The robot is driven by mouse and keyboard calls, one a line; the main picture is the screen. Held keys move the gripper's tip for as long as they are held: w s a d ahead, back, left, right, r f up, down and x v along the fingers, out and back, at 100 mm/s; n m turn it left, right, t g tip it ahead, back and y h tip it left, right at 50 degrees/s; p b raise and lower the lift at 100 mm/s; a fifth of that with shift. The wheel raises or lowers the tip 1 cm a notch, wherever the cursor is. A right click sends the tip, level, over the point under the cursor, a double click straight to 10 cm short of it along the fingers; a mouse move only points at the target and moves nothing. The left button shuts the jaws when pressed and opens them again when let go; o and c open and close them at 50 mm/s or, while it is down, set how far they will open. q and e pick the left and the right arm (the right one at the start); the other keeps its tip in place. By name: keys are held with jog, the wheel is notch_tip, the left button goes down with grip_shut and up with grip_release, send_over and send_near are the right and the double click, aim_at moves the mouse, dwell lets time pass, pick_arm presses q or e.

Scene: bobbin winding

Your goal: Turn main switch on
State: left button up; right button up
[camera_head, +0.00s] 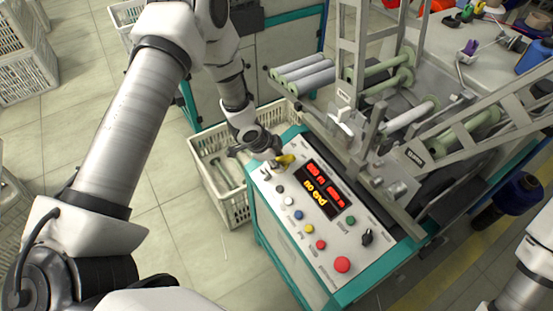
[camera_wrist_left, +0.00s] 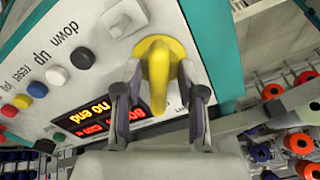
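The yellow main switch handle (camera_head: 285,160) is at the upper left corner of the machine's control panel. My left gripper (camera_head: 266,150) is at this switch. In the left wrist view the yellow handle (camera_wrist_left: 157,70) stands between the two fingers of my left gripper (camera_wrist_left: 160,75). The left finger is close beside it and a narrow gap shows at the right finger, so it looks open around the handle. My right gripper is not in view; only part of my right arm shows at the lower right.
The control panel (camera_head: 270,185) has coloured buttons, a lit red and yellow display (camera_head: 318,190), a black knob (camera_head: 367,237) and a red button (camera_head: 342,264). A white crate (camera_head: 208,160) stands left of the machine. Metal frames with rollers (camera_head: 387,83) rise behind the panel.

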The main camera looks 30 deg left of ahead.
pick_arm(q)
jog(key=v, duration=1.2)
jog(key=s+d+f+n+g+y+p, duration=0.1)
jog(key=s+f+n, duration=0.5)
jog(key=s, duration=0.6)
jog(key=s+d+f+n+g+y+p, duration=0.1)
jog(key=s+d+f+n+g, duration=0.2)
jog(key=s+f+n, duration=0.4)
jog(key=s+f, duration=0.1)
jog(key=s, duration=0.5)
jog(key=shift+s+d+f+y+p, duration=0.2)
jog(key=shift+s+f+y+p, duration=0.1)
jog(key=shift+f+p, duration=0.1)
